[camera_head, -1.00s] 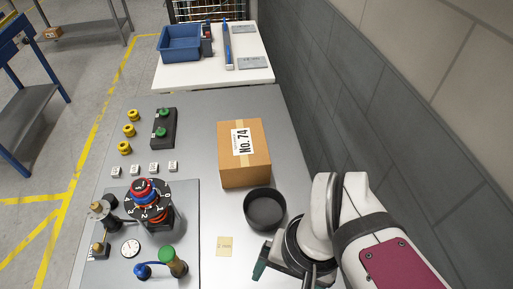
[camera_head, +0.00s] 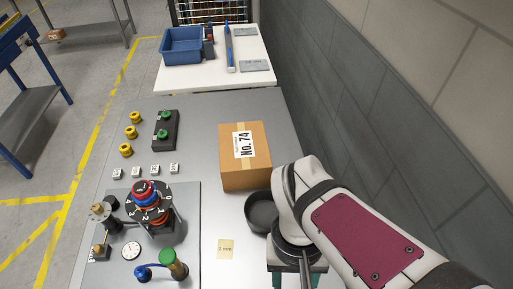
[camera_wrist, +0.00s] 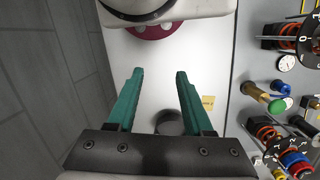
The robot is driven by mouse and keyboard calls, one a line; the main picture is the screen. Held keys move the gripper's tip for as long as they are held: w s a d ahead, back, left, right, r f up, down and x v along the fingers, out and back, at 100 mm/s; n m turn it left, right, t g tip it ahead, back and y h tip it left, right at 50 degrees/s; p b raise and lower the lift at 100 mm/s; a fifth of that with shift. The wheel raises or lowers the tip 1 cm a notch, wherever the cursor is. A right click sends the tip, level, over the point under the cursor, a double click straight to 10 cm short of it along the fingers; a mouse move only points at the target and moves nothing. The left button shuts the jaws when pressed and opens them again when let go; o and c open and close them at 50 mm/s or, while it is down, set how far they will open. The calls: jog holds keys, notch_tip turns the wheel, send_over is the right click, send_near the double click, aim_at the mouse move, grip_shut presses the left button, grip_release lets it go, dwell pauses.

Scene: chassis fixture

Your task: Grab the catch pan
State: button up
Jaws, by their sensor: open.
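The catch pan, a black round open pan (camera_head: 258,212), stands on the grey bench in front of the cardboard box. My arm hides its right side in the head view. In the wrist view the pan (camera_wrist: 169,122) shows between the bases of my fingers, its lower part hidden by the gripper body. My gripper (camera_head: 296,280) is to the right of the pan and nearer the bottom of the head view. Its two teal fingers (camera_wrist: 160,72) are apart, with nothing held between them.
A cardboard box (camera_head: 245,172) marked No. 74 stands just behind the pan. A yellow tag (camera_head: 226,249) lies left of my gripper. A panel with a dial knob (camera_head: 150,200), a gauge (camera_head: 131,252) and valves fills the left. A grey wall (camera_head: 345,120) runs along the right.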

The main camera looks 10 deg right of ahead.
aim_at(266, 212)
jog(key=w+f+n+t+h, duration=0.2)
jog(key=w+f+n+h, duration=0.65)
jog(key=n, duration=0.75)
jog(key=w+a+f+n+t, duration=0.1)
jog(key=a+n+t, duration=0.1)
jog(key=n, duration=0.1)
jog(key=w+a+f+n+t+h, duration=0.1)
jog(key=w+a+f+n+t, duration=0.1)
jog(key=n+t, duration=0.1)
jog(key=w+a+f+n+t+h, duration=0.1)
jog(key=w+a+f+n+t, duration=0.1)
jog(key=n, duration=0.3)
jog(key=shift+t, duration=0.3)
jog(key=shift+n, duration=0.3)
jog(key=x, duration=1.1)
jog(key=shift+w+d+f, duration=0.1)
jog(key=shift+w+f, duration=0.15)
jog(key=shift+w, duration=0.2)
grip_shut()
